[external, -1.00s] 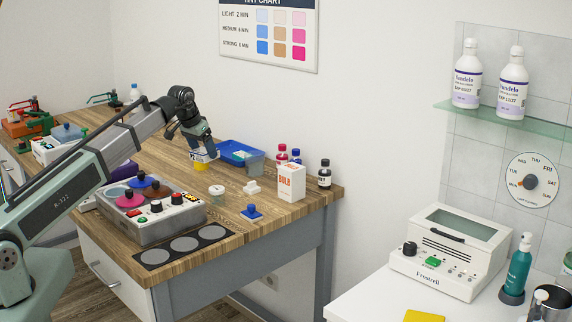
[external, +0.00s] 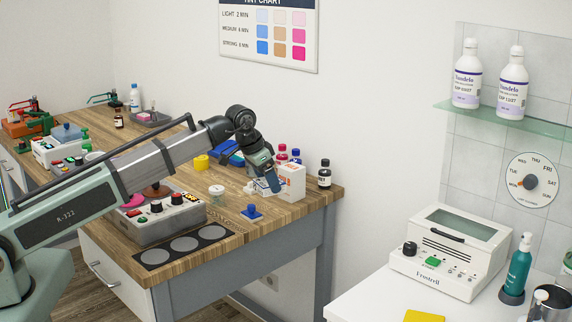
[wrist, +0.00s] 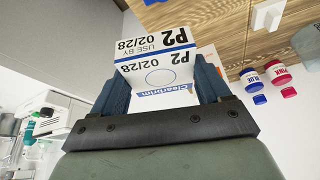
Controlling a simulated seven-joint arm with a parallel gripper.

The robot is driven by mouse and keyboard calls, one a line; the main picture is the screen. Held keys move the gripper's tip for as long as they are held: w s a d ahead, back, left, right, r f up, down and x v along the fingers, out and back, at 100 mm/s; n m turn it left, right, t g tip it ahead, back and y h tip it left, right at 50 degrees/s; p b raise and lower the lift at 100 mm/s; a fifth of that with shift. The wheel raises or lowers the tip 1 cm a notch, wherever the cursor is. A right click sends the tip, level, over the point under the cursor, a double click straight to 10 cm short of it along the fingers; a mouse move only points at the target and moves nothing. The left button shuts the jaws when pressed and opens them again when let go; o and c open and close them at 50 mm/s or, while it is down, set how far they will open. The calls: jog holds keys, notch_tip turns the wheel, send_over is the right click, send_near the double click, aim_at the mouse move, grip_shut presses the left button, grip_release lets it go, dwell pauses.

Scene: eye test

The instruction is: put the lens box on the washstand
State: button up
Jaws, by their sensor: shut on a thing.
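My gripper (external: 268,184) is shut on the lens box (wrist: 157,62), a white box with blue stripes and "P2 02/28" print. In the wrist view the box sits between the two blue fingers (wrist: 165,88). In the external view the box (external: 261,187) is mostly hidden by the fingers, in front of the white and orange bulb box near the bench's right end; I cannot tell its exact height. The washstand (external: 368,296) is the white counter at lower right, apart from the bench, with bare room at its left front.
On the washstand stand a white Frostell device (external: 452,255), a teal pump bottle (external: 518,268) and a yellow pad (external: 424,316). A glass shelf (external: 510,122) with white bottles hangs above. The bulb box (external: 293,181) and dark bottle (external: 324,176) stand at the wooden bench's (external: 225,216) right end.

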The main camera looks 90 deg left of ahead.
jog(key=w+d+m+h, duration=0.1)
jog(key=w+d+m, duration=0.1)
jog(key=w+d, duration=0.8)
jog(key=w+d+f+m, duration=0.15)
jog(key=w+d, duration=0.35)
jog(key=d, duration=1)
jog(key=w+d+m+h, duration=0.1)
jog(key=w+d+m, duration=0.1)
jog(key=w+d, duration=0.8)
jog(key=w+n, duration=0.1)
jog(key=w+d+n+y, duration=0.1)
jog(key=w+n, duration=0.1)
jog(key=w+r+n+y, duration=0.1)
jog(key=w, duration=0.1)
jog(key=shift+d, duration=0.25)
jog(key=shift+f, duration=4.9)
jog(key=shift+f, duration=0.1)
jog(key=o, duration=1.1)
